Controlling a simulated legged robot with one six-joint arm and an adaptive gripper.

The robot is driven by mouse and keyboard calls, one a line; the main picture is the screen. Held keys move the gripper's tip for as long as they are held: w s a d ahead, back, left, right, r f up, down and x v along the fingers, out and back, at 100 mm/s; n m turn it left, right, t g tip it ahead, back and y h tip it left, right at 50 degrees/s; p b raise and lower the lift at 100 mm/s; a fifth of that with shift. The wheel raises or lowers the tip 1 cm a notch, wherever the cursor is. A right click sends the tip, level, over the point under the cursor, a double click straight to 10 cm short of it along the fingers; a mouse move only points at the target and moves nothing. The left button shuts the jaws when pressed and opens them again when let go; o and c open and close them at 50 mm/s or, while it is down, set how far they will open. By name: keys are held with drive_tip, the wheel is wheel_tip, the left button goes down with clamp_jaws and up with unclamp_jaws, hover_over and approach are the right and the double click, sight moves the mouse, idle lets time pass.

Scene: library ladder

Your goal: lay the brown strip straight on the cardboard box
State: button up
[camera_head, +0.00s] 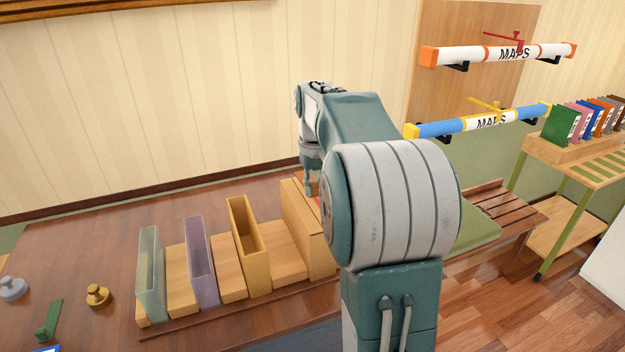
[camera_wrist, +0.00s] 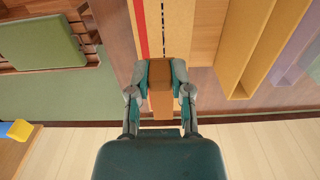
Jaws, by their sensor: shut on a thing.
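The brown strip (camera_wrist: 161,100) is between the fingers of my gripper (camera_wrist: 162,68) in the wrist view, and the gripper is shut on it. The tan cardboard box (camera_wrist: 180,30) lies beyond the fingertips, with a dark dashed seam along its top and a red stripe at its left. In the head view the box (camera_head: 304,238) stands at the right end of the row, partly hidden by my arm. My gripper (camera_head: 309,188) is over its far part there; I cannot tell whether the strip touches the box.
Yellow (camera_head: 248,245), purple (camera_head: 202,262) and pale green (camera_head: 151,274) open holders stand left of the box on the table. A brass knobbed weight (camera_head: 98,295) is farther left. Map tubes (camera_head: 480,122) hang on the wall; a book cart (camera_head: 575,160) stands at right.

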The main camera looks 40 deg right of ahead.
sight(314, 196)
drive_tip(key=shift+a+f, duration=0.2)
drive_tip(key=shift+f, duration=0.55)
drive_tip(key=shift+a+f, duration=0.2)
drive_tip(key=shift+f, duration=0.5)
drive_tip(key=shift+d+f, duration=0.2)
drive_tip(key=shift+f, duration=0.65)
drive_tip(key=shift+s+a, duration=0.1)
drive_tip(key=shift+s, duration=0.05)
drive_tip(key=o, duration=0.9)
drive_tip(key=shift+c, duration=0.2)
drive_tip(key=o, duration=0.4)
